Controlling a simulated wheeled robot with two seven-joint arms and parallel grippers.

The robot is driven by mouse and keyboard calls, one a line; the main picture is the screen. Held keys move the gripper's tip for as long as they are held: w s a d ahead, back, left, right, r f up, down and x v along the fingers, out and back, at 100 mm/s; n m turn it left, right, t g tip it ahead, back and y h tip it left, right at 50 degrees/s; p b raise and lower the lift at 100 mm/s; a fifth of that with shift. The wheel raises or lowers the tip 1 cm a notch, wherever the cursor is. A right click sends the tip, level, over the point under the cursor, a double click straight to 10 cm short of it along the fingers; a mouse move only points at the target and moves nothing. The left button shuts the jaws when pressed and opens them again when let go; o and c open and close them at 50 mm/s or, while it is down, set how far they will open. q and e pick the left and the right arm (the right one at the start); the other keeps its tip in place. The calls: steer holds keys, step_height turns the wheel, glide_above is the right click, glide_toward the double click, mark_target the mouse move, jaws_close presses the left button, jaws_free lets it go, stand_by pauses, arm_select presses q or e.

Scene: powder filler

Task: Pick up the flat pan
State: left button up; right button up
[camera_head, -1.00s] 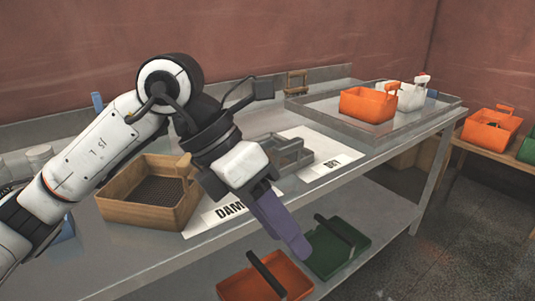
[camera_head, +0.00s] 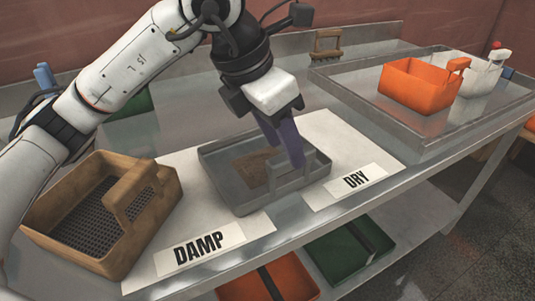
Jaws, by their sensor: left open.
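The flat pan (camera_head: 228,180) is a shallow grey metal tray with some brown material in it. It sits on a white sheet (camera_head: 352,135) between the DAMP label (camera_head: 200,247) and the DRY label (camera_head: 356,180). A grey handle stands at its right side. My left gripper (camera_head: 288,152) has purple fingers and points down at the pan's right part, beside the handle. It is open. The fingers hide part of the pan and handle, and I cannot tell whether they touch it. My right gripper is not in view.
A wooden sieve box (camera_head: 55,235) with a handle stands left of the sheet. A metal tray (camera_head: 360,95) at the right holds an orange container (camera_head: 415,87) and a white one (camera_head: 475,85). Orange (camera_head: 240,288) and green (camera_head: 325,257) pans lie on the lower shelf.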

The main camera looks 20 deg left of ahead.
mark_target(286, 156)
arm_select(q)
steer(key=x, duration=0.6)
steer(key=shift+a+f, duration=0.1)
steer(key=shift+f, duration=0.3)
steer(key=shift+c, duration=0.2)
steer(key=shift+w, duration=0.1)
jaws_close()
